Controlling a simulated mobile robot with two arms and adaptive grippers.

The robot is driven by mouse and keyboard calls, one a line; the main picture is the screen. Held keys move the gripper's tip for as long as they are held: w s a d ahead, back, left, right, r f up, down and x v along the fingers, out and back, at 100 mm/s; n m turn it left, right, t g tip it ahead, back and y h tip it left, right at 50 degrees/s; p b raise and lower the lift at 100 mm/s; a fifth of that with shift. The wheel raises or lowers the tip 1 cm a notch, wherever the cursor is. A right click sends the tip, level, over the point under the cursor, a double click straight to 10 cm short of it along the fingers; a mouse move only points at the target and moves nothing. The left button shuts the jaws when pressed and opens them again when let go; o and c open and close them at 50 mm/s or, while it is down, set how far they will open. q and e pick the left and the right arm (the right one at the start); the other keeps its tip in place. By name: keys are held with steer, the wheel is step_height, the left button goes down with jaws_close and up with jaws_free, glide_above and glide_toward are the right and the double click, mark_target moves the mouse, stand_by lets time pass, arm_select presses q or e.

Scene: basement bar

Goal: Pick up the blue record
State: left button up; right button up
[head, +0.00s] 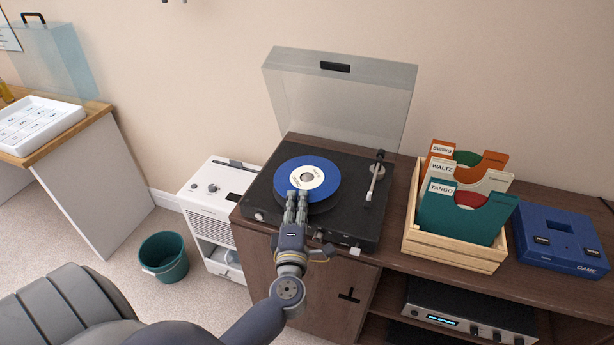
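The blue record (322,173) has a white label and lies on the black turntable (350,215), whose clear lid is raised. My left gripper (297,193) reaches in from the front. Its fingertips are over the record's front left part, close to the label, and hide some of the record. The fingers look close together, but I cannot tell whether they touch the record or grip it. My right gripper is not in view.
The clear lid (340,90) stands up behind the turntable. A wooden crate (453,255) of record sleeves and a blue game box (560,240) stand to the right. A white machine (212,207) and a green bucket (164,257) are on the left.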

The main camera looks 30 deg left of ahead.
arm_select(q)
jaws_close()
steer(key=shift+r, duration=0.15)
